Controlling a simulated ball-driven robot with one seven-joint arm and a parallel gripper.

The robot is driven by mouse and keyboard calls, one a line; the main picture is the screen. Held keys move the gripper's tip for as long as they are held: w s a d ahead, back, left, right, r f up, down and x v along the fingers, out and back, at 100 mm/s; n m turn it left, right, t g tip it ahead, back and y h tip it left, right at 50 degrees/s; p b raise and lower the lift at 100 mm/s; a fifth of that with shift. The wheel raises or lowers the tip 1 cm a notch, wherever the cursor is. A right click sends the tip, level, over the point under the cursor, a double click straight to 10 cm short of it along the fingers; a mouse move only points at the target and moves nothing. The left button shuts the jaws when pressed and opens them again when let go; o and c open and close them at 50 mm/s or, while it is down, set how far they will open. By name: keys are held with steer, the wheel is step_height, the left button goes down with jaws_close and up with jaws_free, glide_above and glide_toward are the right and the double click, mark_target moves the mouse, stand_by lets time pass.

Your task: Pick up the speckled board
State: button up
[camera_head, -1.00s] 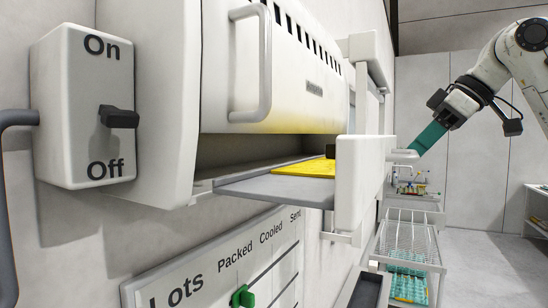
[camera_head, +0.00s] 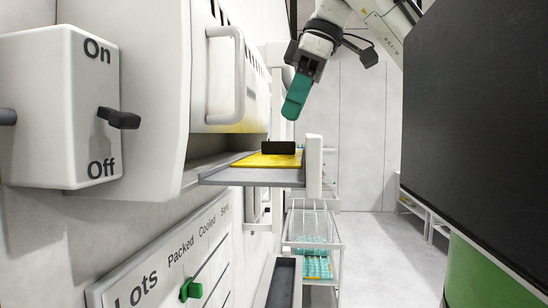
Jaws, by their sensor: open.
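A flat yellow board (camera_head: 262,160) lies on a grey shelf (camera_head: 245,179) that sticks out of the slot under the white machine. No speckles can be made out on it at this size, and no other board clearly fits the name. A small black block (camera_head: 279,147), perhaps its handle, stands at the board's right end. My gripper (camera_head: 294,112) hangs above and a little right of the block in the picture, teal fingers pointing down. The fingers overlap in this view, so the gap between them is hidden. My gripper looks empty and apart from the board.
The white machine (camera_head: 160,100) with a grey bar handle (camera_head: 238,75) rises at the left of the board. A white upright end piece (camera_head: 314,165) stands at the shelf's right. A wire rack (camera_head: 312,225) with teal trays is below. Floor beyond is clear.

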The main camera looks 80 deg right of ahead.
mark_target(278, 149)
steer(key=shift+p+x, duration=0.75)
steer(key=shift+x, duration=2.15)
jaws_close()
